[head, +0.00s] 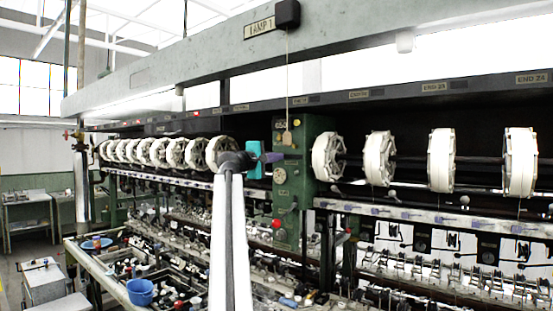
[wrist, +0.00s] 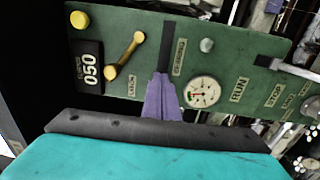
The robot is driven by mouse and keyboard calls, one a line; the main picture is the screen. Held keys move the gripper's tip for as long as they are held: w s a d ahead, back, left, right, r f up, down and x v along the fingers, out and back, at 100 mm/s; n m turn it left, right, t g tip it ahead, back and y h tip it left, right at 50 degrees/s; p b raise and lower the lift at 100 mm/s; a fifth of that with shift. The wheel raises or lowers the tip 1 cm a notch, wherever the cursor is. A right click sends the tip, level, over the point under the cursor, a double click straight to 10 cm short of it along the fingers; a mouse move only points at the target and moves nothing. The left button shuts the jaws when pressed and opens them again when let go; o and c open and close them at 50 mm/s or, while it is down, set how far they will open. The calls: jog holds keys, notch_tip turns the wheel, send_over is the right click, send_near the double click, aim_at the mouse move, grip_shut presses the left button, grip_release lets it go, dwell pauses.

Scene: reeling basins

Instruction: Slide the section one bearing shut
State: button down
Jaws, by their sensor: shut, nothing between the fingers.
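The green control panel (head: 290,180) stands between the left and right rows of reels. In the wrist view the panel (wrist: 225,60) fills the upper picture. It carries a brass handle (wrist: 125,55) set at a slant, a yellow knob (wrist: 79,19), a black 050 counter (wrist: 89,68) and a round gauge (wrist: 203,92). My gripper (head: 272,157) is shut and empty at the panel. Its purple fingers (wrist: 164,75) point just right of the brass handle, apart from it.
White reels (head: 380,158) sit on a dark shaft to the right, and more reels (head: 160,152) to the left. A red button (head: 277,224) is low on the panel. A cord with a tag (head: 287,137) hangs before it. A blue bucket (head: 140,291) is at lower left.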

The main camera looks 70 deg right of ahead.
jog(key=r+b+v, duration=0.1)
jog(key=v, duration=1.5)
jog(key=shift+f, duration=0.45)
